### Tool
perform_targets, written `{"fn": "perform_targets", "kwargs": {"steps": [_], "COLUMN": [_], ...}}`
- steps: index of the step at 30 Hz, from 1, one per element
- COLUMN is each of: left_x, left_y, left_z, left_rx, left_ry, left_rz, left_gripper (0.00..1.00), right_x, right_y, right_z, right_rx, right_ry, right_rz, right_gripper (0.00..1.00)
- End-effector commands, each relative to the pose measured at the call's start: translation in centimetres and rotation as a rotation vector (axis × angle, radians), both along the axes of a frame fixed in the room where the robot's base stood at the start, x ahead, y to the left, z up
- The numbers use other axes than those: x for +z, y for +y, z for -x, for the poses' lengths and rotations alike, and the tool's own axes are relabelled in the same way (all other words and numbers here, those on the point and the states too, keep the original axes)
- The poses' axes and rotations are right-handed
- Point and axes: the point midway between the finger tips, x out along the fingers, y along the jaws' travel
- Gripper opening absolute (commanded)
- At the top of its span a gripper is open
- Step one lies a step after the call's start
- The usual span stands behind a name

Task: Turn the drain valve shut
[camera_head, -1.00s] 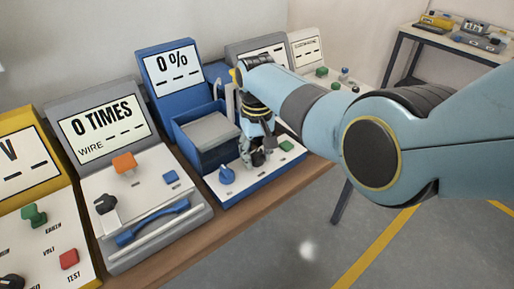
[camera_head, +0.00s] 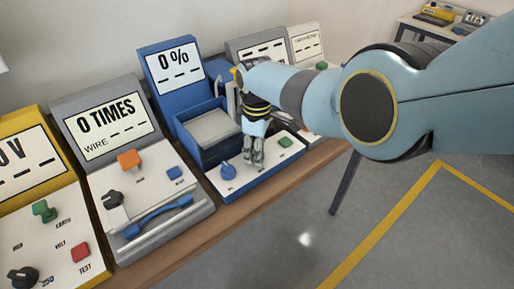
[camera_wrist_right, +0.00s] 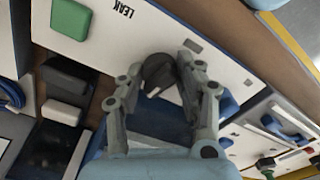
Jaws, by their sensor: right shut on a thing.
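The blue machine (camera_head: 250,188) has a white front panel and a display reading 0 %. My right gripper (camera_head: 253,163) points down over this panel, between a blue knob (camera_head: 228,171) and a green button (camera_head: 285,142). In the right wrist view its two fingers (camera_wrist_right: 158,75) are closed on a round dark knob (camera_wrist_right: 160,70), which looks like the drain valve. No label for it can be read. The gripper hides this knob in the head view. A LEAK label and the green button (camera_wrist_right: 70,18) show near it. My left gripper is not in view.
An open blue tank (camera_head: 207,135) with a grey block stands behind the panel. A grey machine (camera_head: 150,190) reading 0 TIMES and a yellow machine (camera_head: 30,160) stand to the left. More machines stand behind my right arm. The floor in front is clear.

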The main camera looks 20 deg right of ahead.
Motion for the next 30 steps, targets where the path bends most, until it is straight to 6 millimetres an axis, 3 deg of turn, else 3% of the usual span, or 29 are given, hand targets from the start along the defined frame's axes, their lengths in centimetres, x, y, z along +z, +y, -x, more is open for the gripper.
{"fn": "perform_targets", "kwargs": {"steps": [12,29,30], "left_x": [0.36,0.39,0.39], "left_y": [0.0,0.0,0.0], "left_z": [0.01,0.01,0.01], "left_rx": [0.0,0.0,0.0], "left_ry": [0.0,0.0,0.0], "left_rz": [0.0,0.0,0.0], "left_gripper": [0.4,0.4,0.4], "right_x": [0.03,0.01,0.01], "right_y": [0.03,0.02,0.04], "right_z": [-0.02,-0.02,-0.02], "right_rx": [0.195,0.225,0.225], "right_ry": [-0.001,-0.001,-0.001], "right_rz": [-0.001,-0.001,-0.001], "right_gripper": [0.03,0.03,0.38]}}
